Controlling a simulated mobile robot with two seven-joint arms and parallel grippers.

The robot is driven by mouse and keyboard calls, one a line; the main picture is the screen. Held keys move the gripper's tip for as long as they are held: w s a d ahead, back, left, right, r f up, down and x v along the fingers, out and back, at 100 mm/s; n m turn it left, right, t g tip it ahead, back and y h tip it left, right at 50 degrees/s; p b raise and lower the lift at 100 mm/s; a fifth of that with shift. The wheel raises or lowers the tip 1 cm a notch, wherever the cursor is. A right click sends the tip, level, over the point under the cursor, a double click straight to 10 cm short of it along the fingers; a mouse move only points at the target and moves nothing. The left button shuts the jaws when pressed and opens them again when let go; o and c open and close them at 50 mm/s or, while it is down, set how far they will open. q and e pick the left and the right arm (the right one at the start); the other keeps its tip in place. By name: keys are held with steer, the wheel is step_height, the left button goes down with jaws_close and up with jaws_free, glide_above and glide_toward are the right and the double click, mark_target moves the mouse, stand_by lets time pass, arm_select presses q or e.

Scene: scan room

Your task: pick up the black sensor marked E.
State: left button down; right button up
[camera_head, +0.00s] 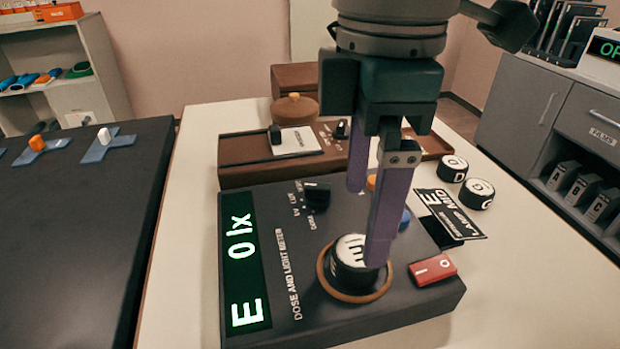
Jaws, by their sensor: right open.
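The black sensor marked E (350,262) has a pale top with a dark letter. It sits in an orange-brown ring (326,280) on the front part of the dark dose and light meter (300,325). My right gripper (369,226) points down over the meter, open, with two purple fingers. The nearer finger hides the sensor's right side. The farther fingertip shows higher in the picture, behind the sensor; I cannot tell if either finger touches it. My left gripper is not in view.
A red switch (432,270) is right of the sensor. A brown box (240,175) borders the meter's back. Pale table (540,300) is clear at right.

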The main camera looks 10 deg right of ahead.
mark_target(358, 250)
step_height(358, 250, down, 6)
steer(key=shift+r+b, duration=0.1)
steer(key=shift+b, duration=0.4)
jaws_close()
stand_by(0.6)
steer(key=shift+r, duration=0.1)
